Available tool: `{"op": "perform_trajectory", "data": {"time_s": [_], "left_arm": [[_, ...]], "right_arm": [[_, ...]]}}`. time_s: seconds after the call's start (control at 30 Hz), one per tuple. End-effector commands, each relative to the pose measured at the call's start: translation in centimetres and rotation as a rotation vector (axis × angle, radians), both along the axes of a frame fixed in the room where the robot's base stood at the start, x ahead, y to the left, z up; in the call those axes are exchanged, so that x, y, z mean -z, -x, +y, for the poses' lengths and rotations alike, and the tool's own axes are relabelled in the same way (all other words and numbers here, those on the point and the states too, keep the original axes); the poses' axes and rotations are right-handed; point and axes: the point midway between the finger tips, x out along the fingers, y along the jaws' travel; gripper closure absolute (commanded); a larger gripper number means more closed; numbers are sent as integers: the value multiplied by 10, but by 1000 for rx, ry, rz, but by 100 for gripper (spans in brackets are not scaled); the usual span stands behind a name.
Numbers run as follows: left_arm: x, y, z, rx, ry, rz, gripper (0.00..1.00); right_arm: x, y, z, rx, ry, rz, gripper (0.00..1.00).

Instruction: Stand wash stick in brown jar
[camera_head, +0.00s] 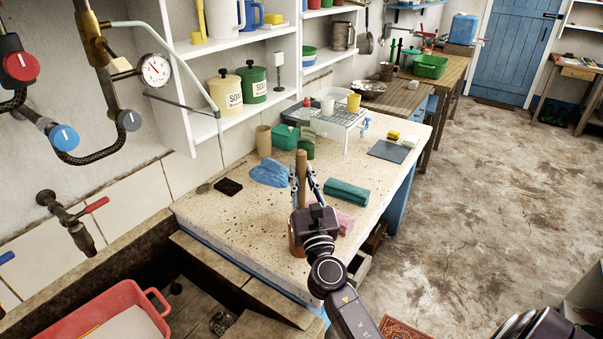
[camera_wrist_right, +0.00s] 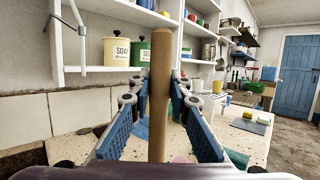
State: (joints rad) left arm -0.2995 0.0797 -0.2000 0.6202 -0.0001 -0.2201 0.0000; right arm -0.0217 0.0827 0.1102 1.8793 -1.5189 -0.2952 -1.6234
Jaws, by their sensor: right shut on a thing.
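The wash stick (camera_head: 301,168) is a plain wooden rod, held upright by my right gripper (camera_head: 306,186) over the stone worktop. In the right wrist view the stick (camera_wrist_right: 160,95) rises between the two blue-padded fingers (camera_wrist_right: 159,108), and its lower end is out of sight. The brown jar (camera_head: 294,238) shows as a brown strip just below and left of my right gripper, mostly hidden by the gripper and wrist. I cannot tell whether the stick's lower end is inside the jar or above it. My left gripper is not in view.
A blue cloth (camera_head: 270,173), a dark brush block (camera_head: 228,187) and a folded green cloth (camera_head: 346,191) lie around the gripper. A pink cloth (camera_head: 345,222) is close on its right. Green containers (camera_head: 285,137) stand behind. The front-left worktop is clear beside the sunken trough.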

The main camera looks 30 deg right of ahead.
Motion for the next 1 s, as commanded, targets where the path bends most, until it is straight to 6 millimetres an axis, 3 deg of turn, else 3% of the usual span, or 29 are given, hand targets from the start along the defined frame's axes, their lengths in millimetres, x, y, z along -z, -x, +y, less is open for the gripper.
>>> {"op": "perform_trajectory", "data": {"time_s": [0.23, 0.27, 0.43, 0.77, 1.0], "left_arm": [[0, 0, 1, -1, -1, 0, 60], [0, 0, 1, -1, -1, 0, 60], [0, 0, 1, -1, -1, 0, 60], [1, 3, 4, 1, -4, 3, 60], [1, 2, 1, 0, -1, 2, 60]], "right_arm": [[0, 0, 0, 0, 1, 0, 100], [0, 0, 0, 0, 1, 0, 81], [0, 0, 0, 0, 1, 0, 62], [1, 2, 1, 0, 1, 1, 62], [11, 29, 12, 1, 2, 4, 62]]}}
